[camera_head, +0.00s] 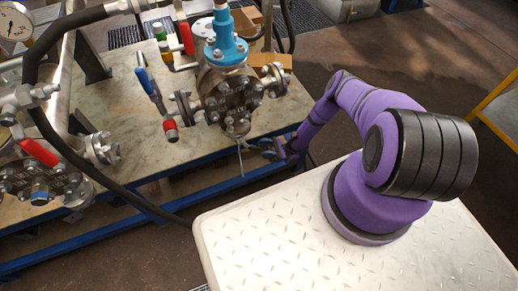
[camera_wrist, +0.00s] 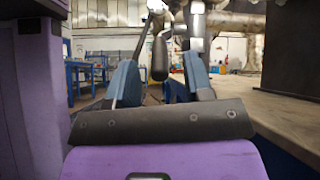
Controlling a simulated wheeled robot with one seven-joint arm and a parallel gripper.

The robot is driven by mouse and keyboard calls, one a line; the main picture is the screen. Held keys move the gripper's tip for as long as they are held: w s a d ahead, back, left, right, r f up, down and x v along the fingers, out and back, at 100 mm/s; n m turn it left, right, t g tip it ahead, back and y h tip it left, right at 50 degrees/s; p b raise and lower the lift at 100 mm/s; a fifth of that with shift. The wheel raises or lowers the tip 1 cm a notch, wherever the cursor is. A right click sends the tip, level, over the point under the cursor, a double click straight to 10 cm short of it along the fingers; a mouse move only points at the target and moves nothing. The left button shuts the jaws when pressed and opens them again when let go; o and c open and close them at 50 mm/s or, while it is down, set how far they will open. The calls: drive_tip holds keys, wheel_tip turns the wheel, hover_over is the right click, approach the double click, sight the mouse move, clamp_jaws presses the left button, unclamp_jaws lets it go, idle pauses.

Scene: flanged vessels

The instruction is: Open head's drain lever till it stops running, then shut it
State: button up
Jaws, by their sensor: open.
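The head is a dark bolted flange body (camera_head: 232,97) with a blue fitting on top, at the bench's front edge. Beneath it a thin pale line (camera_head: 241,160) hangs down; I cannot tell whether it is liquid or a rod. My gripper (camera_head: 277,150) is just right of and below the head. In the wrist view my gripper (camera_wrist: 160,80) is open, its two blue-grey fingers apart. A dark lever handle (camera_wrist: 160,58) hangs from metal fittings and shows between the fingertips. I cannot tell whether it touches either finger.
The metal-topped bench (camera_head: 135,88) has a blue frame. A black hose (camera_head: 95,165) crosses the bench front. Another red-handled valve (camera_head: 38,150) is far left.

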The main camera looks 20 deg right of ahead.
drive_tip(key=d, duration=1)
